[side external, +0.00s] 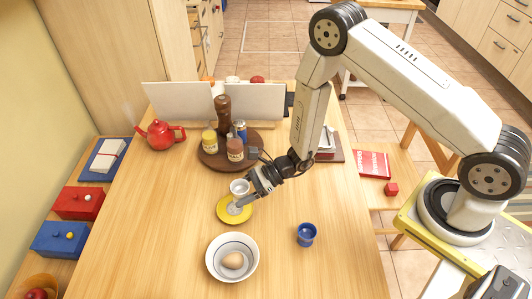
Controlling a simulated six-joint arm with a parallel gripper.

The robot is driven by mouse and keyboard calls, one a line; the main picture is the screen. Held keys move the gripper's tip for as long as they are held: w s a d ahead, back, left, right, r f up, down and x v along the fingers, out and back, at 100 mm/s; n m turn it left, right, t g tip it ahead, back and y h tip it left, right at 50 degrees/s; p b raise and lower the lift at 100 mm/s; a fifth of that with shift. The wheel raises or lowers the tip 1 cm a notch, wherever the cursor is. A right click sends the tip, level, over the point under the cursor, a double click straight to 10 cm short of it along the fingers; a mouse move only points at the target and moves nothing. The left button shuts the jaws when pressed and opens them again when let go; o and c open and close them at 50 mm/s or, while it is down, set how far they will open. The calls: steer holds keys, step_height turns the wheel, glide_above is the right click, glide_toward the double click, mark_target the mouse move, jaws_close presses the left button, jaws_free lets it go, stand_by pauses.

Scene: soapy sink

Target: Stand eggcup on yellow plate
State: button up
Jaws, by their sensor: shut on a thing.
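A small white cup, which looks like the eggcup (239,187), is at my gripper (244,195), held between the jaws. It appears upright, over the far part of the yellow plate (222,214). The yellow plate lies flat on the wooden table. My gripper reaches in from the right and hides part of the plate and cup. I cannot tell whether the cup's base touches the plate.
A white bowl (214,271) with an egg (233,260) stands in front of the plate. A blue cup (306,234) is to the right. A round brown tray (210,162) with jars and a pepper mill stands behind. A red teapot (161,133) is back left.

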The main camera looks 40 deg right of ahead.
mark_target(235, 208)
steer(key=shift+w+a+f, duration=0.2)
steer(key=shift+w+f, duration=0.3)
steer(key=shift+f, duration=0.15)
steer(key=shift+w+a+f, duration=0.15)
steer(key=shift+w+f, duration=0.35)
steer(key=shift+f, duration=0.1)
steer(key=shift+w+f, duration=0.15)
steer(key=shift+f, duration=0.05)
steer(key=shift+w+a+f, duration=0.1)
steer(key=shift+f, duration=1.55)
steer(key=shift+f, duration=0.1)
steer(key=o, duration=1.3)
steer(key=v, duration=1.2)
